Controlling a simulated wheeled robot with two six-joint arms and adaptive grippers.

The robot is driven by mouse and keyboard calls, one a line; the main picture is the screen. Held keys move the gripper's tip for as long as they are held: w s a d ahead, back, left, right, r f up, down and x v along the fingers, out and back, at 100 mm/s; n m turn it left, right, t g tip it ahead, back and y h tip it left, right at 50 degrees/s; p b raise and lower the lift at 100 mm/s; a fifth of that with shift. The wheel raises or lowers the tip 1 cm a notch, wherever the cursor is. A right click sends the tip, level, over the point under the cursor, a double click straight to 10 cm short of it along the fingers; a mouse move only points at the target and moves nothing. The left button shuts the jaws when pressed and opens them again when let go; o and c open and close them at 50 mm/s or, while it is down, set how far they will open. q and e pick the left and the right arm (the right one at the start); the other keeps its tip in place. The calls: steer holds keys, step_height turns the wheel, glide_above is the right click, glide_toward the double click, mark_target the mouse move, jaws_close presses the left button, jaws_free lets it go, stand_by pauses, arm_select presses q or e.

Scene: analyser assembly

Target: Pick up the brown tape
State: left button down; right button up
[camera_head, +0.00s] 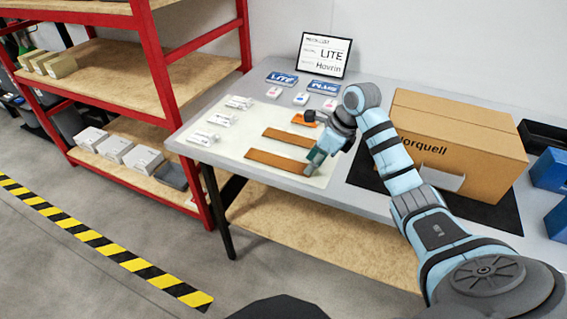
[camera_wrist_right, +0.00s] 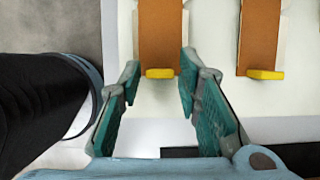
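Two long brown tape strips lie on a white mat, a front one (camera_head: 272,163) and one behind it (camera_head: 286,137). My right gripper (camera_head: 311,168) is at the right end of the front strip. In the right wrist view a brown strip (camera_wrist_right: 160,35) with a yellow end tab (camera_wrist_right: 160,73) shows between the tips of my open right gripper (camera_wrist_right: 160,78). I cannot tell whether the fingers touch it. A second brown strip (camera_wrist_right: 259,38) with a yellow tab (camera_wrist_right: 264,74) lies to the right. My left gripper is out of view.
The white mat (camera_head: 232,153) also bears small white packs (camera_head: 204,138) and an orange piece (camera_head: 302,120). A cardboard box (camera_head: 450,145) stands on a dark mat (camera_head: 500,213) at the right. A sign (camera_head: 325,55) stands at the back. A red shelf (camera_head: 155,60) is at the left.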

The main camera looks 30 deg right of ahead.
steer(key=shift+c, duration=1.4)
step_height(320, 180, up, 20)
steer(key=p, duration=1.3)
steer(key=shift+r, duration=0.15)
